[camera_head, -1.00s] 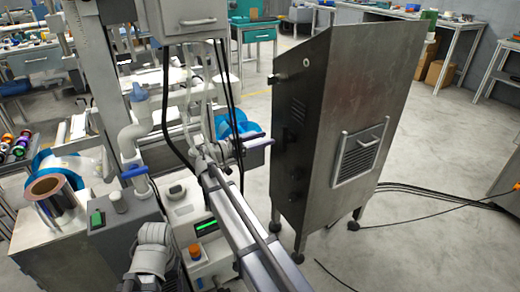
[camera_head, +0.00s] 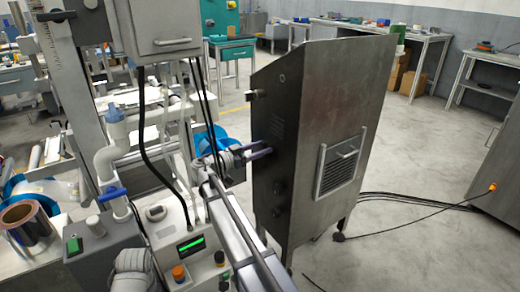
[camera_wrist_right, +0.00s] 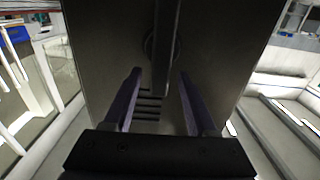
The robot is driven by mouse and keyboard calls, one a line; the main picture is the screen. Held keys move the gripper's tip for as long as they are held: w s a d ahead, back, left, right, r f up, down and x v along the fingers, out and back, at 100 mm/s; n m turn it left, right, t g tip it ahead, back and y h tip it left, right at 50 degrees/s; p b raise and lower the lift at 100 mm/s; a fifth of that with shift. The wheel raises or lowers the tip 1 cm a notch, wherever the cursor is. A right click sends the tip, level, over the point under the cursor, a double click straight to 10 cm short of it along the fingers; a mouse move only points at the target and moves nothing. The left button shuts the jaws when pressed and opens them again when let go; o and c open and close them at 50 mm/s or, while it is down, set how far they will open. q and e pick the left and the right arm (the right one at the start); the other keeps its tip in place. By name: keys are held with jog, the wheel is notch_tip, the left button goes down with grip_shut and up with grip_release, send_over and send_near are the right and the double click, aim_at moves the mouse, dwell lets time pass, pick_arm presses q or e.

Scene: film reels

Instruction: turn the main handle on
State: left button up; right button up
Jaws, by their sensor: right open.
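My right gripper (camera_head: 262,150) reaches toward the left side face of the dark metal cabinet (camera_head: 335,110). It is open, and its two dark fingers (camera_wrist_right: 160,72) show spread apart in the right wrist view. There, a dark bar-like handle (camera_wrist_right: 166,40) on a round base stands on the cabinet face. The bar lines up with the gap between the fingers; I cannot tell whether they touch it. In the head view I cannot make out this handle clearly near the gripper. My left gripper is not in view.
A grey machine with a green-lit display (camera_head: 191,246) and an orange knob (camera_head: 178,272) stands at the lower left. Black cables (camera_head: 400,203) cross the floor at right. Open floor lies behind the cabinet.

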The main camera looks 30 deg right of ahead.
grip_shut()
dwell(0.5)
